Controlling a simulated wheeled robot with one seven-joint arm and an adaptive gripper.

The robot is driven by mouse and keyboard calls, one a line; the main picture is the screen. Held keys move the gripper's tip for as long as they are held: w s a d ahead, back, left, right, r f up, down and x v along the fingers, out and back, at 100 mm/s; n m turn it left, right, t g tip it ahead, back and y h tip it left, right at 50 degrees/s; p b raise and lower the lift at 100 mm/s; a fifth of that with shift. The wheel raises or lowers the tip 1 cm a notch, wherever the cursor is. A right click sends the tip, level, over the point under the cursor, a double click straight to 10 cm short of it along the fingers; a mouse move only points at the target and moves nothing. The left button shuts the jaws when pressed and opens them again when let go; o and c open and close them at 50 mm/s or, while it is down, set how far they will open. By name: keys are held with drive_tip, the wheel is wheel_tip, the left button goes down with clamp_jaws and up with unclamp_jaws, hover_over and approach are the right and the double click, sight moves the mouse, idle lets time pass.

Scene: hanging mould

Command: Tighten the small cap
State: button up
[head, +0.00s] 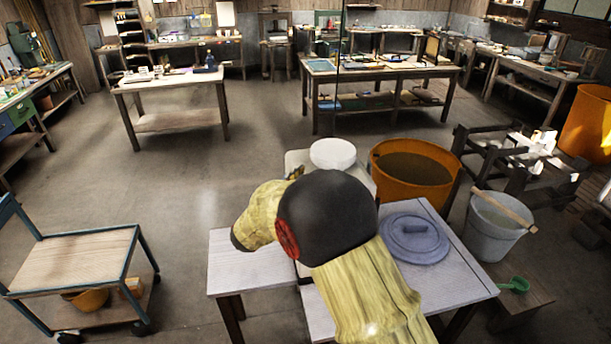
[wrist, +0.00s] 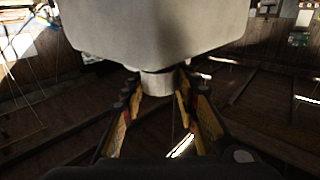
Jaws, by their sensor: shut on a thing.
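In the wrist view, a large pale grey mould body (wrist: 160,30) fills the top of the picture. A small round pale cap (wrist: 158,83) sticks out of its underside. My gripper (wrist: 157,92) has one finger on each side of the cap and is shut on it. The cap's threads and any gap against the mould cannot be made out. In the head view, a white rounded piece (head: 332,153) shows behind my arm under a thin dark vertical line. My arm hides my gripper and the small cap there.
A pale table (head: 240,270) stands below my arm, with a blue-grey lid (head: 414,238) on its right. An orange tub (head: 440,180) and a grey bucket (head: 494,228) with a stick stand to the right. A trolley (head: 75,260) is at left. Open floor lies between.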

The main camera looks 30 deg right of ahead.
drive_tip(key=shift+r+m+g, duration=0.1)
drive_tip(key=shift+m+g, duration=0.2)
drive_tip(key=shift+g, duration=0.1)
drive_tip(key=o, duration=1.1)
drive_tip(key=shift+o, duration=0.3)
drive_tip(key=v, duration=1.2)
drive_tip(key=shift+f, duration=0.3)
drive_tip(key=shift+w, duration=0.1)
